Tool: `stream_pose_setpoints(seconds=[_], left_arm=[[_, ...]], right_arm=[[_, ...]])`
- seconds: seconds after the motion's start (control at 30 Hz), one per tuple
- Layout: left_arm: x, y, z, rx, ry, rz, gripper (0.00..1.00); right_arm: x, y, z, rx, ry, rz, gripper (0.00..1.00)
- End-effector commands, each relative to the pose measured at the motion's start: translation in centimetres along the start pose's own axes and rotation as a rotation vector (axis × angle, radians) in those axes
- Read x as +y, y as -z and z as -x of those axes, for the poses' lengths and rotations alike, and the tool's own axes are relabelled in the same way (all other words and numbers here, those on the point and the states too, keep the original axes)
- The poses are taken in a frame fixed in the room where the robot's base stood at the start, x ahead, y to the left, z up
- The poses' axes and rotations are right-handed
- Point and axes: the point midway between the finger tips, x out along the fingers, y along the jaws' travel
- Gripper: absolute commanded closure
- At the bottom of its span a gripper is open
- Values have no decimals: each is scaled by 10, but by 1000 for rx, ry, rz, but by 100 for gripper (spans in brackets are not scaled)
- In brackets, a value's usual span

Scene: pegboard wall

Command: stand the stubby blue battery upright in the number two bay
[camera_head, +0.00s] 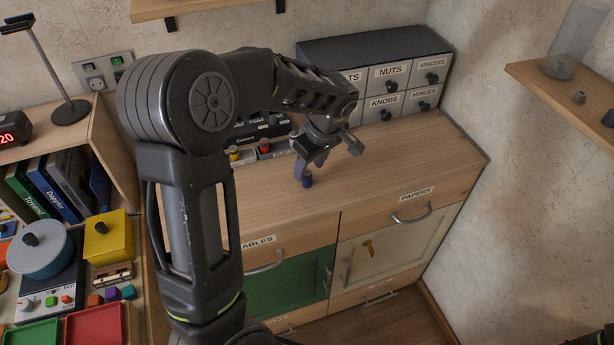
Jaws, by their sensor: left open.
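My left gripper (328,154) is open and points down over the wooden cabinet top. A small dark blue cylinder (307,182), which looks like the stubby blue battery, stands on the cabinet top just below and left of the gripper. A purplish piece (299,167) is right behind it; I cannot tell whether it is a separate thing. Behind, a low dark holder (249,157) has a yellow piece (234,153) and a red piece (264,146) at its bays. My arm hides part of the holder, and the bay numbers are too small to read.
A drawer unit (372,49) with labelled drawers stands at the back of the cabinet top (400,160). The right part of the top is clear. A shelf (560,95) juts from the right wall. A cluttered bench with books (50,185) is at left.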

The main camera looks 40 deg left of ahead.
Motion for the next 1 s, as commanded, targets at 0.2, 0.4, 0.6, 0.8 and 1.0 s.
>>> stream_pose_setpoints(seconds=[0.2,0.4,0.6,0.8,1.0], left_arm=[[-1,2,-29,0,3,1,51],[0,1,-34,0,0,1,51],[0,1,-34,0,-1,1,51],[0,1,-34,0,-1,1,51],[0,1,-34,0,-1,1,63]], right_arm=[[-3,-1,10,-3,-3,-2,64],[-3,-1,9,-3,-4,-3,64],[-3,-1,9,-3,-4,-2,64],[-3,-1,9,-3,-3,-2,64],[-3,-1,9,-3,-3,-2,64]])
